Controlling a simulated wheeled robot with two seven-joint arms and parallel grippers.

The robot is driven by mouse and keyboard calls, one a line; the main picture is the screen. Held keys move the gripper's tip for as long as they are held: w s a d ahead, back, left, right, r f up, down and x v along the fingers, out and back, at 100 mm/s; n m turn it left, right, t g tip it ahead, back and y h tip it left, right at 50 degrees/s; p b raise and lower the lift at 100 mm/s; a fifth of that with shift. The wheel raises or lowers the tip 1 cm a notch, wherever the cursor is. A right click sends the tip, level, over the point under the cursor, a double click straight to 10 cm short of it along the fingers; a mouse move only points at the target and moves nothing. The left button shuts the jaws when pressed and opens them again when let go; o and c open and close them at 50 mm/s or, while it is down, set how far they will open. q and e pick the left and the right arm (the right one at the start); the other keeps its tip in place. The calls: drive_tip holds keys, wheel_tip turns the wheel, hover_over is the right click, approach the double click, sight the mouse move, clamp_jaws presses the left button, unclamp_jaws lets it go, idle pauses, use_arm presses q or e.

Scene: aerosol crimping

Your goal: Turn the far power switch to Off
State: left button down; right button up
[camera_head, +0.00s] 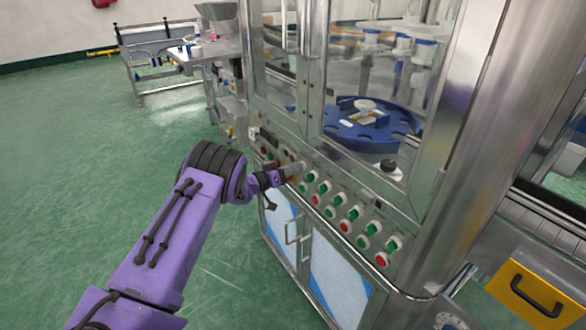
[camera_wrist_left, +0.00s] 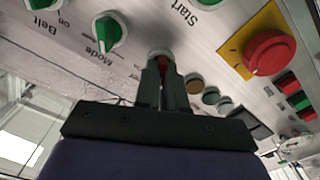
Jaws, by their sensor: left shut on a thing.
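My left gripper (camera_head: 288,173) reaches the far end of the machine's sloped control panel (camera_head: 330,195) in the head view. In the left wrist view, the two fingers of my left gripper (camera_wrist_left: 161,72) are shut on a small knob with a silver rim (camera_wrist_left: 158,51) and some red showing between the fingertips. My right gripper is not in view.
A red mushroom button on a yellow plate (camera_wrist_left: 270,52) is close on the right in the wrist view. Several green and red buttons (camera_head: 348,227) line the panel toward the near side. Glass doors with a blue turntable (camera_head: 370,125) rise behind. The green floor (camera_head: 90,190) is clear.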

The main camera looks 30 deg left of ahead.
use_arm(q)
drive_tip(key=shift+n, duration=0.5)
drive_tip(key=c, duration=1.2)
unclamp_jaws()
drive_tip(key=b+v, duration=0.1)
drive_tip(key=v, duration=0.9)
drive_tip(key=shift+s+a, duration=0.1)
drive_tip(key=shift+s, duration=0.15)
